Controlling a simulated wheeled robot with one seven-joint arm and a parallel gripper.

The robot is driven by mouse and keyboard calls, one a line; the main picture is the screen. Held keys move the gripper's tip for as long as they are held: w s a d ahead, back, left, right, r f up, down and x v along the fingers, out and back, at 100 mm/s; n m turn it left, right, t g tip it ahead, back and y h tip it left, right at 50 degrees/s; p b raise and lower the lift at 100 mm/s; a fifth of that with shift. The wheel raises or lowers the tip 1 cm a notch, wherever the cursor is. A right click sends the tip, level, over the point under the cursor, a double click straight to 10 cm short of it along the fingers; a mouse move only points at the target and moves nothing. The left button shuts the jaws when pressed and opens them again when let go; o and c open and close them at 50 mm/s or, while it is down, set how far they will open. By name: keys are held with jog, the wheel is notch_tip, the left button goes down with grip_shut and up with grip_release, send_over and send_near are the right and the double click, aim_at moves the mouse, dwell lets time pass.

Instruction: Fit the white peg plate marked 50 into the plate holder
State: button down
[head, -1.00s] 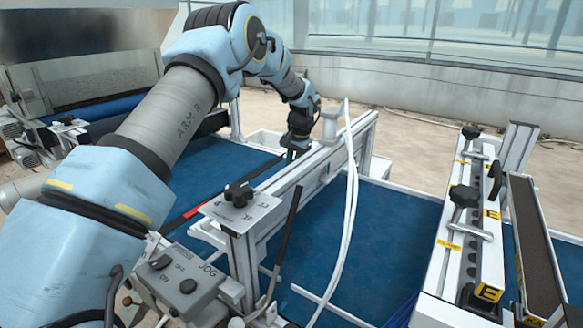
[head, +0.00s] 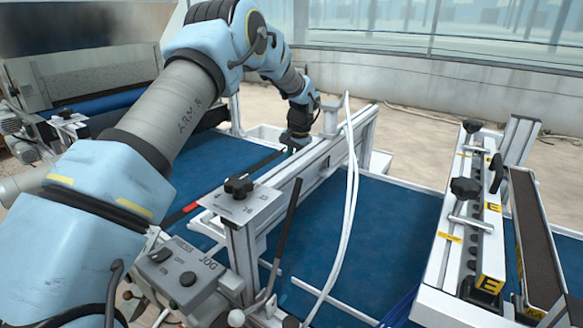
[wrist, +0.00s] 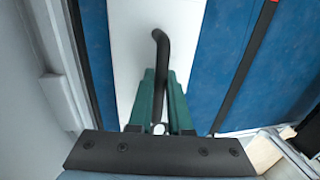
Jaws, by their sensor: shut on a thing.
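In the wrist view, my gripper (wrist: 160,120) has its green fingers closed on a bent black handle (wrist: 162,50). A plain white panel (wrist: 135,60) lies under the handle, with blue belt showing on both sides of it. It looks like the white peg plate; I see no number or pegs on it. In the head view, my gripper (head: 297,143) is at the far end of the left blue belt, beside the pale cross beam (head: 275,190). The plate cannot be made out there. I cannot tell for certain which part is the plate holder.
A pale rail (wrist: 42,60) runs along the left of the wrist view. A black strip (wrist: 245,65) with a red mark crosses the belt. In the head view, white cables (head: 349,190) hang by the beam. A knobbed bracket (head: 240,200) and JOG box (head: 180,270) stand in front.

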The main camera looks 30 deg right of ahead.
jog(key=shift+f, duration=0.2)
dwell(0.7)
jog(key=c, duration=0.8)
grip_release()
jog(key=shift+s+a+f, duration=0.1)
jog(key=shift+f, duration=0.05)
jog(key=shift+o, duration=0.2)
notch_tip(320, 180, up, 11)
jog(key=s+d+b, duration=0.1)
jog(key=b, duration=0.2)
jog(key=shift+s+b, duration=0.3)
jog(key=shift+s, duration=0.1)
jog(key=shift+f, duration=0.1)
jog(key=a+n, duration=0.5)
jog(key=a, duration=2.1)
jog(key=s+a+f+n, duration=0.1)
jog(key=s+a+n, duration=0.1)
jog(key=s+a, duration=0.3)
jog(key=s+a+f+n, duration=0.2)
jog(key=s+a, duration=0.4)
jog(key=a, duration=0.1)
jog(key=s+a+f+n+h, duration=0.1)
jog(key=s+a+n, duration=0.1)
jog(key=s+a, duration=0.4)
jog(key=shift+s+a+f, duration=0.2)
jog(key=shift+a+f, duration=0.05)
jog(key=shift+a, duration=0.25)
